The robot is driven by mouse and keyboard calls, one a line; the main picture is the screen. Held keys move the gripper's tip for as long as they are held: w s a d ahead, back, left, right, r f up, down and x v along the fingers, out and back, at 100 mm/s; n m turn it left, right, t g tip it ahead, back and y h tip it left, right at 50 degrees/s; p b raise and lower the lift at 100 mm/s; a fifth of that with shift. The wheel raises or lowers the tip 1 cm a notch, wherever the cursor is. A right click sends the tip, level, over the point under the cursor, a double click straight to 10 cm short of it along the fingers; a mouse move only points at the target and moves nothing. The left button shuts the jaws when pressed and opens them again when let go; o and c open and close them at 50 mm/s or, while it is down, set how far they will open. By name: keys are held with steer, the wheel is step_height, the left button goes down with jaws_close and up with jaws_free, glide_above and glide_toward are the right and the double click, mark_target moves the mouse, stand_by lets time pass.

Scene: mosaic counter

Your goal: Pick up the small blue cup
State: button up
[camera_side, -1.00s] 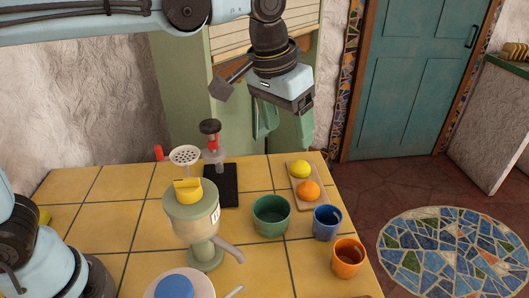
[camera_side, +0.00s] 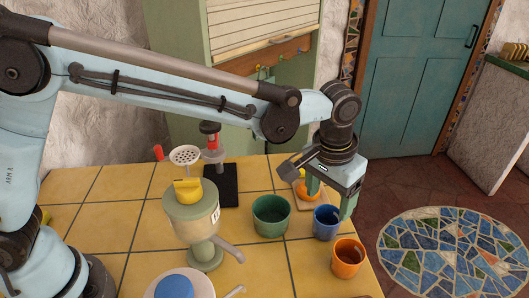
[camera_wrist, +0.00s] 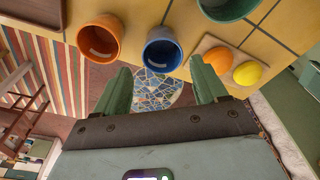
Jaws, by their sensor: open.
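The small blue cup (camera_side: 326,229) stands upright on the yellow tiled counter near its right edge. In the wrist view the cup (camera_wrist: 162,50) sits just beyond the fingertips, in line with the gap between them. My gripper (camera_side: 329,206) is open, with its green fingers pointing down just above and behind the cup. The gap between the fingers is empty in the wrist view (camera_wrist: 160,66). I cannot tell whether a fingertip touches the cup's rim.
An orange cup (camera_side: 347,260) stands close in front of the blue cup. A green bowl (camera_side: 271,217) is to its left. An orange fruit (camera_side: 307,191) and a yellow one (camera_wrist: 247,73) lie on a small board behind. A grinder (camera_side: 191,215) stands further left.

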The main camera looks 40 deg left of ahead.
mark_target(327, 219)
steer(key=f, duration=0.2)
steer(key=w+f, duration=0.1)
steer(key=f, duration=0.5)
steer(key=shift+w+f, duration=0.1)
steer(key=shift+w, duration=0.1)
steer(key=shift+c, duration=0.2)
steer(key=c, duration=0.7)
